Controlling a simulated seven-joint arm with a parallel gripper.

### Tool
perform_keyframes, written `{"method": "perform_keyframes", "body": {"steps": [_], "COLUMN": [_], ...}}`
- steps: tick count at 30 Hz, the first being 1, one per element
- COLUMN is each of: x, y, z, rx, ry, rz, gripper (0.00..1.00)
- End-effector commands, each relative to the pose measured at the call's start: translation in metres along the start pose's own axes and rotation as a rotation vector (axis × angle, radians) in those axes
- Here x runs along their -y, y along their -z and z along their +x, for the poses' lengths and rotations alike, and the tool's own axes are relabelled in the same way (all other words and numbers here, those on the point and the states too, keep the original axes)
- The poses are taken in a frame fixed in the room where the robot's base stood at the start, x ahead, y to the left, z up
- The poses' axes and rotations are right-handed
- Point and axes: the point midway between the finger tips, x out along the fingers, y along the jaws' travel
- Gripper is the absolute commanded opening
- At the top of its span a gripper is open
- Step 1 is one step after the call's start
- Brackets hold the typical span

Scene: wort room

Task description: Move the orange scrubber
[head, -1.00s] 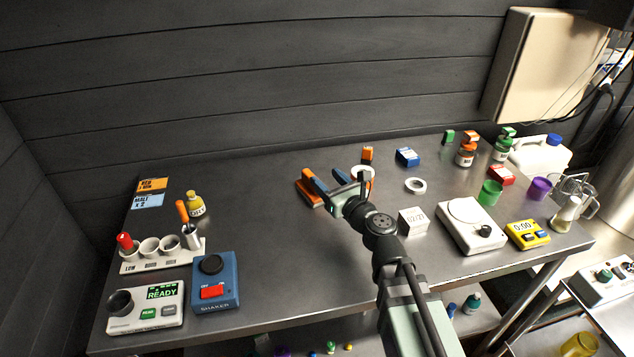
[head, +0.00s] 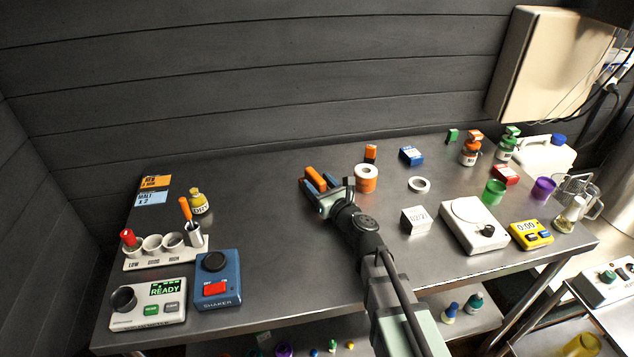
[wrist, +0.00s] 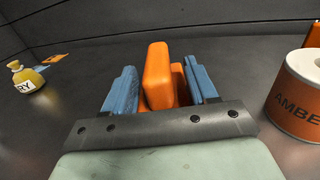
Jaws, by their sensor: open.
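The orange scrubber (head: 317,177) lies on the steel bench near the middle. In the wrist view the scrubber (wrist: 158,75) shows an upright orange block above a lower orange part. My gripper (head: 319,184) is open, with its blue fingers on either side of the scrubber. In the wrist view the fingers of my gripper (wrist: 163,88) stand left and right of the orange block, with a gap visible on at least the left. The scrubber's lower front is hidden behind my gripper's dark bar.
A white and orange roll labelled AMBE (wrist: 298,98) stands close to the right of my gripper. A white ring (head: 419,184) and a date block (head: 414,220) lie further right. A yellow bottle (wrist: 25,76) stands off to the left.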

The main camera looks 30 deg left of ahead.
Motion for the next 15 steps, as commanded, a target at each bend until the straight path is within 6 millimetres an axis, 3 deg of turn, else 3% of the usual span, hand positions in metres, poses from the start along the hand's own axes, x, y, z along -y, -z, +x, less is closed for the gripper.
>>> {"method": "perform_keyframes", "body": {"steps": [5, 15], "x": [-0.0004, -0.0006], "y": [-0.0001, -0.0003], "z": [0.0109, 0.0120], "rx": [0.000, 0.000], "ry": [-0.001, -0.001], "rz": [0.000, 0.000], "gripper": [0.57, 0.57]}}
